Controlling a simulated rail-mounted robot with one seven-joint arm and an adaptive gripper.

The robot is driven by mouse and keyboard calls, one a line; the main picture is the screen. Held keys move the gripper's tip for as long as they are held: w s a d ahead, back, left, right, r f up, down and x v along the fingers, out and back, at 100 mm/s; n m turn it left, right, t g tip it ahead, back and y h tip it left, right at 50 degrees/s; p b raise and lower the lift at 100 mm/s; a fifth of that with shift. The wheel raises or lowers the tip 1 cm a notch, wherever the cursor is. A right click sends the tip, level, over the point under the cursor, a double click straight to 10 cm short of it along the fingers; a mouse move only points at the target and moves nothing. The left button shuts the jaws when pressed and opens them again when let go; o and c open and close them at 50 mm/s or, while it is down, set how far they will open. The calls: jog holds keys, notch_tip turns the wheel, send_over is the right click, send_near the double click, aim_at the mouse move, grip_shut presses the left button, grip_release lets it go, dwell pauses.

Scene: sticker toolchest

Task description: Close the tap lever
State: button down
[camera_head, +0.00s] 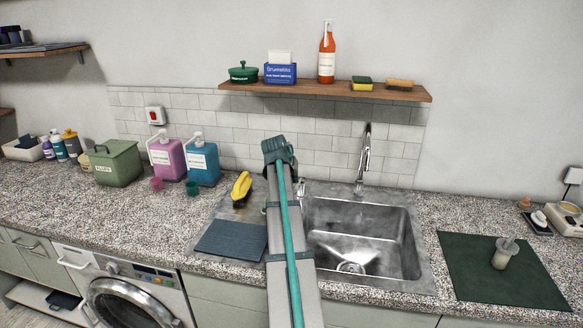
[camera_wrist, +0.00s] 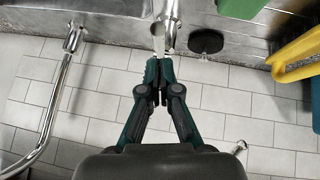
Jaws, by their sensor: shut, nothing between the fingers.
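In the wrist view my gripper (camera_wrist: 157,92) is shut and empty, its fingertips together just below a short chrome fitting (camera_wrist: 171,18). A small pale lever-like piece (camera_wrist: 158,38) hangs beside that fitting, close to the fingertips; I cannot tell whether they touch. The curved chrome tap spout (camera_wrist: 47,120) runs down the left of the wrist view. In the head view the tap (camera_head: 364,160) stands upright behind the sink. A small chrome fitting (camera_head: 302,188) stands left of it, right beside my arm. My fingers are hidden there by my arm.
The steel sink (camera_head: 412,245) lies right of my arm. A yellow object (camera_head: 241,186) and a dark mat (camera_head: 232,240) lie left of it. Pink (camera_head: 167,160) and blue (camera_head: 203,163) dispensers stand further left.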

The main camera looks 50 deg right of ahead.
jog(key=shift+s+f, duration=0.15)
jog(key=shift+f, duration=0.45)
jog(key=shift+f, duration=0.1)
jog(key=shift+s+a+f+b, duration=0.1)
jog(key=shift+a+f+b, duration=0.1)
jog(key=shift+f+b, duration=0.25)
jog(key=shift+s+a+f+b, duration=0.1)
jog(key=shift+a+f+b, duration=0.15)
jog(key=shift+f, duration=0.25)
jog(key=shift+r, duration=0.1)
